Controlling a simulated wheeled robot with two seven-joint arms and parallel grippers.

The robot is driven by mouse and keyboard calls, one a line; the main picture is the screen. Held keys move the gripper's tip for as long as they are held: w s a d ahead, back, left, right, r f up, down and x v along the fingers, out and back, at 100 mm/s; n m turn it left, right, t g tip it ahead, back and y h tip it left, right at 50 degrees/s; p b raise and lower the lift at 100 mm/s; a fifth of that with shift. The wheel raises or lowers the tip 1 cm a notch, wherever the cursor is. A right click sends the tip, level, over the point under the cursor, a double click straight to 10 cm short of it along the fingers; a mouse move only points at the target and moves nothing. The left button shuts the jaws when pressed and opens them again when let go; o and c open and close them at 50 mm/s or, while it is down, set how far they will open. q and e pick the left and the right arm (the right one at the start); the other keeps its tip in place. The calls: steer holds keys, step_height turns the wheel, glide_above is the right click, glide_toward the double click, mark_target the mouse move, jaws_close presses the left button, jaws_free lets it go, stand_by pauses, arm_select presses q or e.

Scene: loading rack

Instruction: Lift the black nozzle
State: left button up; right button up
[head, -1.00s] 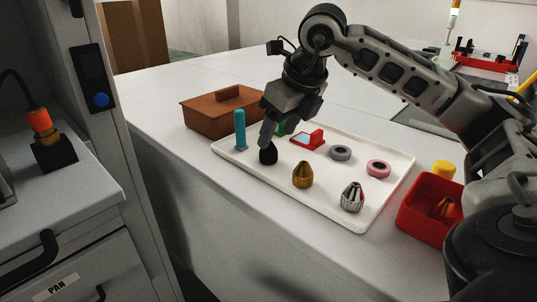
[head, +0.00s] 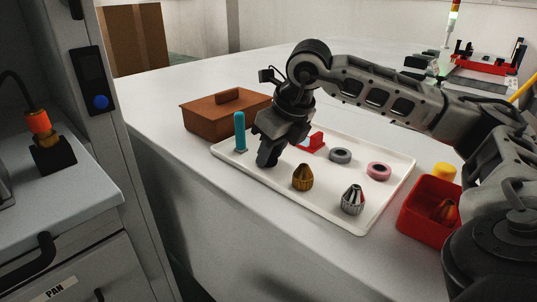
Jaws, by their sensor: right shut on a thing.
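My right gripper (head: 267,158) reaches down to the left part of the white tray (head: 335,221). It is shut on the black nozzle, which its dark fingers almost wholly hide. I cannot tell whether the nozzle is clear of the tray. A brass nozzle (head: 302,178) stands just right of the gripper, and a silver nozzle (head: 352,200) stands farther right near the tray's front edge. My left gripper is not in view.
On the tray are a teal upright piece (head: 239,130), a red piece (head: 315,141), a grey ring (head: 341,155) and a pink ring (head: 379,171). A brown lidded box (head: 212,115) stands behind left, a red bin (head: 420,219) at the right.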

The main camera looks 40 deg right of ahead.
steer(key=shift+r, duration=0.5)
step_height(320, 180, up, 2)
steer(key=shift+r+p, duration=0.25)
steer(key=shift+p, duration=0.05)
steer(key=s+r+p, duration=0.1)
steer(key=s+r, duration=1.1)
steer(key=s, duration=0.2)
steer(key=shift+d+r, duration=0.15)
steer(key=shift+r, duration=0.1)
